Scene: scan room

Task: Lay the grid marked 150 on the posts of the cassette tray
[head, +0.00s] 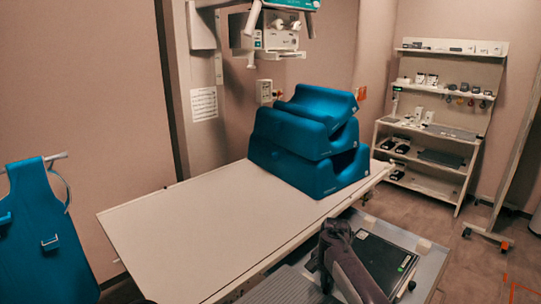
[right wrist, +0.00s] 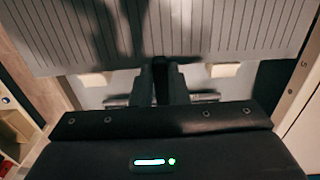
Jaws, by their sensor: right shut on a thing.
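A grey striped grid (head: 283,289) shows at the bottom of the head view, partly cut off by the frame. It fills the top of the right wrist view (right wrist: 170,28). My right gripper (right wrist: 161,82) is shut on its near edge; in the head view the gripper (head: 322,268) is mostly hidden by my arm. No marking on the grid is readable. The pale tray (head: 430,265) beside the table holds a dark flat panel (head: 385,262) with a green mark. Two cream blocks (right wrist: 95,79) show by the grid's near edge; whether they touch it I cannot tell. My left gripper is out of view.
The long white table (head: 180,235) is clear on its left. Blue foam supports (head: 310,145) are stacked at its far right end. A shelf unit (head: 435,120) with small items stands at the back right. A blue apron (head: 45,235) hangs at left.

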